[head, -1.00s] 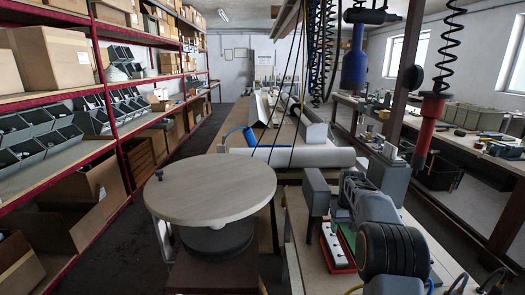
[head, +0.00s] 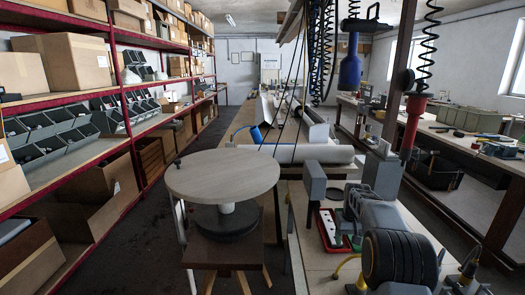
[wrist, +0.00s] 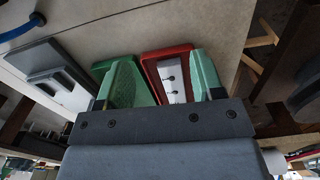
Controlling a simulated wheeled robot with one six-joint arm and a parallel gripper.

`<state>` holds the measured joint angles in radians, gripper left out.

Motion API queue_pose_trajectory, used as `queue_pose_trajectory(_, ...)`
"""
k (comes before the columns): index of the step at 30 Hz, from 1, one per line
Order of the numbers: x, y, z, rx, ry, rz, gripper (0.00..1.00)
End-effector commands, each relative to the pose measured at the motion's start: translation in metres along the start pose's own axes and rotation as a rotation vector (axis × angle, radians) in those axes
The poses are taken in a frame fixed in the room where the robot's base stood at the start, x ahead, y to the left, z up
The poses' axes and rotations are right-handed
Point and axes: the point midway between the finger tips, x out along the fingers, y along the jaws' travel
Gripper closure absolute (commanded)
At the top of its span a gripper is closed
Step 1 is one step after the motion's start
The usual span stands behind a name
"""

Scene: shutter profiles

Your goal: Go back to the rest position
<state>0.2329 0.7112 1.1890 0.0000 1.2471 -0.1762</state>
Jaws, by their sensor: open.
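My gripper (wrist: 165,78) shows in the wrist view with its two pale green fingers spread apart and nothing between them that I can see held. Beyond the fingers, a red tray (wrist: 180,48) with white pieces lies on the worktop, beside a green tray (wrist: 108,66). In the head view my arm (head: 385,225) is folded at the lower right, over the bench end.
A round wooden-topped table (head: 222,174) stands to the left of the bench. Shelves with boxes (head: 62,62) line the left wall. A blue tool (head: 350,68) and a red tool (head: 412,118) hang above the benches. The left aisle floor is clear.

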Motion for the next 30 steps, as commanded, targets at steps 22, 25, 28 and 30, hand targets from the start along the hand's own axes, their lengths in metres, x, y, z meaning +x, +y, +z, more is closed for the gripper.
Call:
queue_pose_trajectory(22, -0.039, -0.068, 0.172, 0.049, 0.057, 0.001, 0.39)
queue_pose_trajectory(25, -0.049, -0.082, 0.215, 0.037, 0.097, 0.000, 0.39)
queue_pose_trajectory(28, -0.055, -0.093, 0.253, 0.018, 0.138, -0.002, 0.39)
queue_pose_trajectory(30, -0.059, -0.098, 0.274, 0.004, 0.168, -0.003, 0.39)
